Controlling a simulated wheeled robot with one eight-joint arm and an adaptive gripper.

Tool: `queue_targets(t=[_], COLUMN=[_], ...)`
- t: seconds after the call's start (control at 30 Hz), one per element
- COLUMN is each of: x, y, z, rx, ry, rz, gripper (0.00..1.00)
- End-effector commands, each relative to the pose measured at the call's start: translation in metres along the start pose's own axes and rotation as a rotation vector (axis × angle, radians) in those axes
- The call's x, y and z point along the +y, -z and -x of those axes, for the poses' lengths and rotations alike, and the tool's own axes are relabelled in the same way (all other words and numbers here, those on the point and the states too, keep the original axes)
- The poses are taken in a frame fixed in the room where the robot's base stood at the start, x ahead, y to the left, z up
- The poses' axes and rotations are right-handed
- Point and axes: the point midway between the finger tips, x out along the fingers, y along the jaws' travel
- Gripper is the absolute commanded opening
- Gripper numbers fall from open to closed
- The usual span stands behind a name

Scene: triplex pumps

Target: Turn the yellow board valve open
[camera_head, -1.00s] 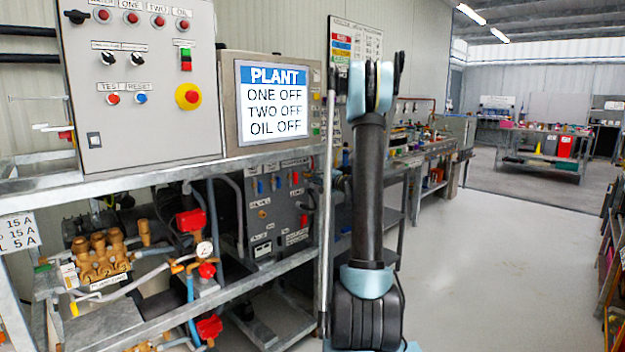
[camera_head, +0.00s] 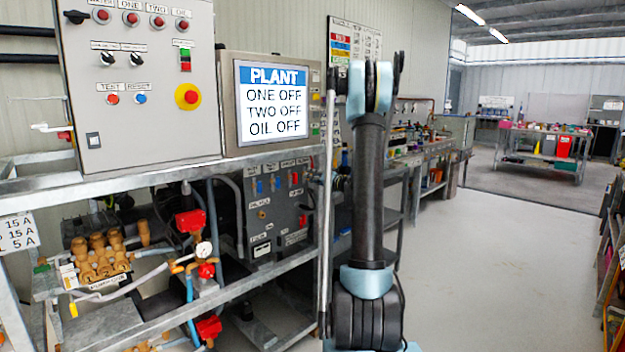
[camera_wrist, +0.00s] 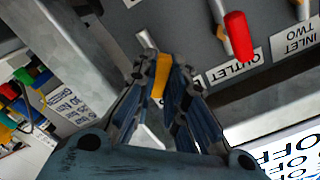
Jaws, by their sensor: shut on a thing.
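The yellow valve handle (camera_wrist: 161,72) shows in the wrist view as a short yellow lever on the grey board (camera_wrist: 170,22). My gripper (camera_wrist: 160,88) is shut on it, with a dark finger on each side and the yellow part between the tips. The lower end of the handle is partly hidden by the fingers. In the head view, the grey valve board (camera_head: 285,232) stands below the screen, left of my arm. There I cannot make out the gripped handle or my gripper clearly.
A red valve handle (camera_wrist: 238,36) sits right of the yellow one, by the OUTLET label (camera_wrist: 236,67). The PLANT screen (camera_head: 273,102) and control box (camera_head: 140,70) are above the board. A steel frame rail (camera_head: 250,290) runs in front. The floor (camera_head: 475,260) to the right is clear.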

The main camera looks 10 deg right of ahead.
Motion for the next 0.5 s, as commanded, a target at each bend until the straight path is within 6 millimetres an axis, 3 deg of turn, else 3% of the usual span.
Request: queue_targets(t=[0.5], x=[0.0024], y=[0.0], z=[0.0001], rx=[-0.002], ry=[-0.005], rz=[0.477], gripper=[0.0])
